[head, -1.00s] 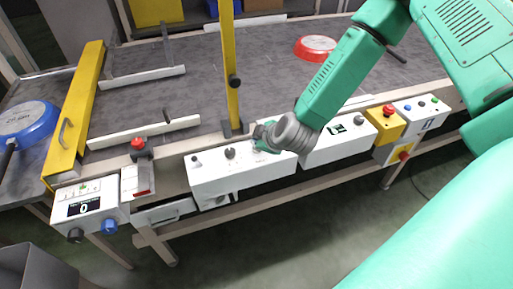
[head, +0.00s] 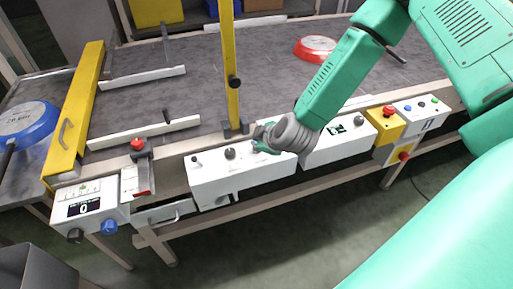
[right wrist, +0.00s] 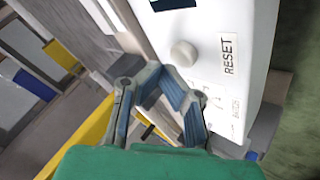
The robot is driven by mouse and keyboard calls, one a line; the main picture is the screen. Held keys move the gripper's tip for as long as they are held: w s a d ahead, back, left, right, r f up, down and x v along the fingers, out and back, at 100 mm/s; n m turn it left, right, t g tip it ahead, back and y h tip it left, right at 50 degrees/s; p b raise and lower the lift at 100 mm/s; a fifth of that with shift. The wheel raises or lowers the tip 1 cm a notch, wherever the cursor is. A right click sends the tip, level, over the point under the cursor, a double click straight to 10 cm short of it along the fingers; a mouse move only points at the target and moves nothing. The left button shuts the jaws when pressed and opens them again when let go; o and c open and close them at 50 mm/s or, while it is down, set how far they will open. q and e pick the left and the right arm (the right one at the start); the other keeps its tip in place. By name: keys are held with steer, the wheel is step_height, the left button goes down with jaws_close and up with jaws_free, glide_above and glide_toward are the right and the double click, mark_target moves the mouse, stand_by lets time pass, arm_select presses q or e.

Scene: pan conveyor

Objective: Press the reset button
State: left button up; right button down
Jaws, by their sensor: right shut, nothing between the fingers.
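In the right wrist view, a round pale grey button (right wrist: 184,53) sits on a white panel (right wrist: 262,25), beside a label reading RESET. My right gripper (right wrist: 163,75) is shut and empty, with its fingertips just below the button in that picture. I cannot tell whether they touch the panel. In the head view, my right gripper (head: 262,147) is at the right end of a white control box (head: 240,180) on the conveyor's front edge. My arm and gripper hide part of that box, and I cannot pick out the RESET label there. My left gripper is not in view.
A yellow post (head: 231,70) stands just behind the gripper. A yellow box with a red button (head: 388,110) is to the right. A counter box (head: 85,208) reading 0 is at the left. A red pan (head: 316,48) and a blue pan (head: 28,122) lie on the conveyor.

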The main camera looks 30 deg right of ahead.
steer(key=shift+f, duration=0.3)
steer(key=shift+f+b, duration=0.3)
steer(key=shift+f, duration=0.2)
stand_by(0.6)
steer(key=shift+r, duration=0.1)
steer(key=shift+r+p, duration=0.85)
steer(key=shift+p, duration=0.15)
step_height(320, 180, up, 5)
steer(key=p, duration=0.5)
steer(key=shift+r, duration=0.1)
stand_by(0.5)
